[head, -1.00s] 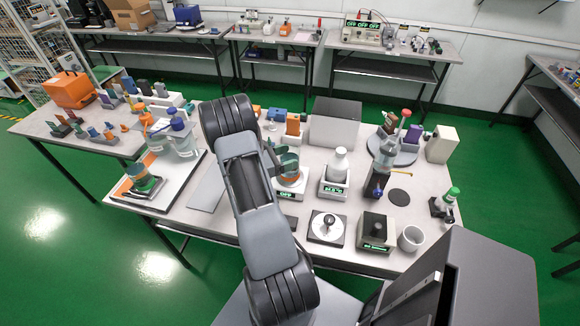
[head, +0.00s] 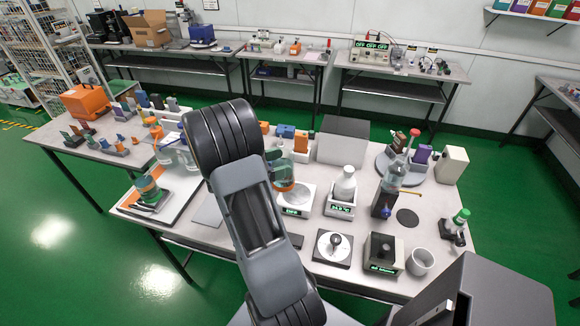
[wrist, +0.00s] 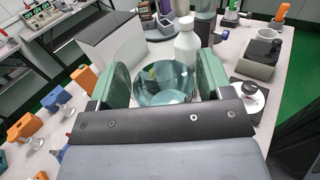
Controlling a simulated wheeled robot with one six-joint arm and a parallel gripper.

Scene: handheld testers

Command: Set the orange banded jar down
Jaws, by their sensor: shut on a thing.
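The orange banded jar (head: 284,186) is clear, with an orange band near its base in the head view. My gripper (head: 281,165) is shut on it, with green pads on either side. In the wrist view the jar (wrist: 165,84) looks round and glassy between the two pads of my gripper (wrist: 167,82); its band is not visible there. In the head view the jar overlaps the left back edge of a white-topped scale (head: 299,197) whose display reads OFF. It appears raised above the scale. My arm hides part of the table to its left.
A white bottle (head: 345,184) stands on another scale (head: 340,207) to the right; the bottle (wrist: 187,45) is behind the jar in the wrist view. A grey box (head: 343,140) stands behind. A flat grey plate (head: 208,211) and a white tray (head: 130,202) lie to the left.

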